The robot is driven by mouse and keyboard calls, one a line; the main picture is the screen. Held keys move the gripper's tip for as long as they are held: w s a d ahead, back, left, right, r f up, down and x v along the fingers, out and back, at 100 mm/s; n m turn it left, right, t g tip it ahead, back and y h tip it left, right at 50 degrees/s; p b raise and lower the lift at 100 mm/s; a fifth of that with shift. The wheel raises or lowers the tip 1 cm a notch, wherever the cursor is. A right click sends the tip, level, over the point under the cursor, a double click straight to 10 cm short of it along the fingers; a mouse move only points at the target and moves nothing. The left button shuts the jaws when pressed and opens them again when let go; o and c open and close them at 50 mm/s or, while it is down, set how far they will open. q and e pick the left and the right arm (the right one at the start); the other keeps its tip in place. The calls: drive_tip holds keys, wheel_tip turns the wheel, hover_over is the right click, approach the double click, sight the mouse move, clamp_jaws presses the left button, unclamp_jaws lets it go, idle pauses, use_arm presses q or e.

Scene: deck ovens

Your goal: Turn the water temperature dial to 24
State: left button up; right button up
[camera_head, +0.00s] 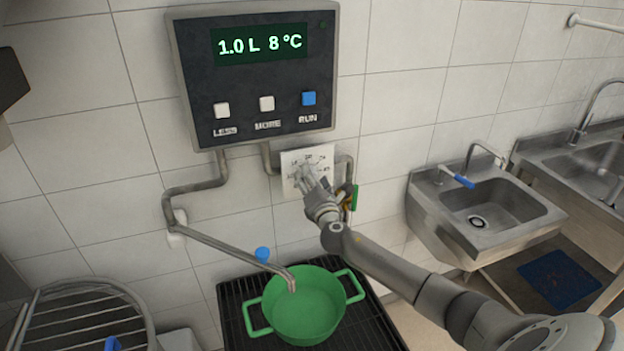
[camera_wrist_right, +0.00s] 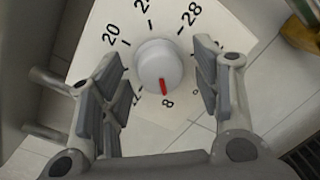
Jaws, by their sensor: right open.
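The water temperature dial is a round white knob (camera_wrist_right: 158,66) with a red pointer, on a white square scale plate (camera_head: 291,160). In the right wrist view the pointer is at the 8 mark; 20 and 28 are readable on the opposite side. The display (camera_head: 258,44) above reads 1.0 L and 8 °C. My right gripper (camera_head: 312,180) is in front of the plate and hides part of it in the head view. In the wrist view its fingers (camera_wrist_right: 160,85) are open, one on each side of the knob, with gaps visible. My left gripper is not in view.
The control panel (camera_head: 190,70) has two white buttons and a blue button. A bent pipe (camera_head: 225,243) ends over a green pot (camera_head: 308,300) on a black grate (camera_head: 232,300). A steel sink (camera_head: 430,225) is at the right, a wire rack (camera_head: 80,315) at the lower left.

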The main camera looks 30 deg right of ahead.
drive_tip(key=shift+w, duration=0.2)
drive_tip(key=shift+c, duration=0.5)
drive_tip(key=c, duration=0.9)
drive_tip(key=shift+c, duration=0.2)
